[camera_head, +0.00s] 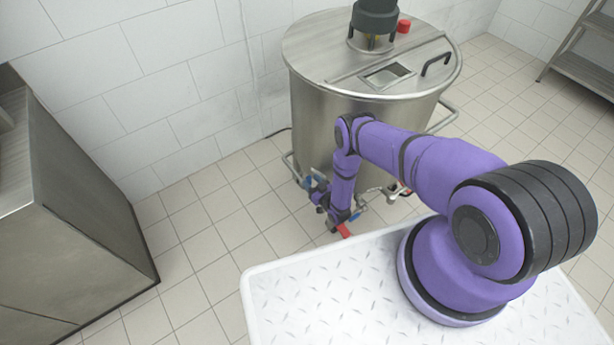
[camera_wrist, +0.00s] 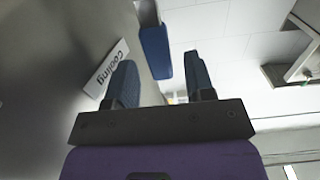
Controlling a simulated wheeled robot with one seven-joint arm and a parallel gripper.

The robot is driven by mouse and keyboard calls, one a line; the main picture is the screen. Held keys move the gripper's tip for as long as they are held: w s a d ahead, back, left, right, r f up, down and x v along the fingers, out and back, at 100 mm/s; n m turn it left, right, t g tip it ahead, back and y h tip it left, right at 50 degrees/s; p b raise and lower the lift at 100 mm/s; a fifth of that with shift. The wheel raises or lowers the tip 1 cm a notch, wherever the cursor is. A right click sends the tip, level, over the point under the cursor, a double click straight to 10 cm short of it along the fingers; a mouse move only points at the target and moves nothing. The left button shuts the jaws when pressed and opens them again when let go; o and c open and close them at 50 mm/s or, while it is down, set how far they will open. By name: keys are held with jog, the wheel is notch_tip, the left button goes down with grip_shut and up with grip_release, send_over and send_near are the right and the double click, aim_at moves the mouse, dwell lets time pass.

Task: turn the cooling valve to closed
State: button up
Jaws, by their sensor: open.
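The cooling valve shows in the wrist view as a blue handle (camera_wrist: 155,52) on a metal stem, with a white "Cooling" label (camera_wrist: 106,69) on the tank wall beside it. My gripper (camera_wrist: 161,80) is open. In that view the handle's end appears in the gap between the two fingertips, apart from both; its depth relative to them is hard to tell. In the head view my gripper (camera_head: 318,192) is low at the front left of the steel tank (camera_head: 330,110), close to a small blue part (camera_head: 308,182). My wrist partly hides the valve there.
A red handle (camera_head: 344,230) and more pipe fittings (camera_head: 388,192) sit low near my wrist. A tube rail (camera_head: 443,122) rings the tank. A steel cabinet (camera_head: 75,245) stands at the left and a shelf (camera_head: 585,50) at the far right. The tiled floor between cabinet and tank is clear.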

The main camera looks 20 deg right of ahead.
aim_at(310, 181)
jog(key=shift+x, duration=1.85)
jog(key=shift+a, duration=0.1)
jog(key=shift+c, duration=0.5)
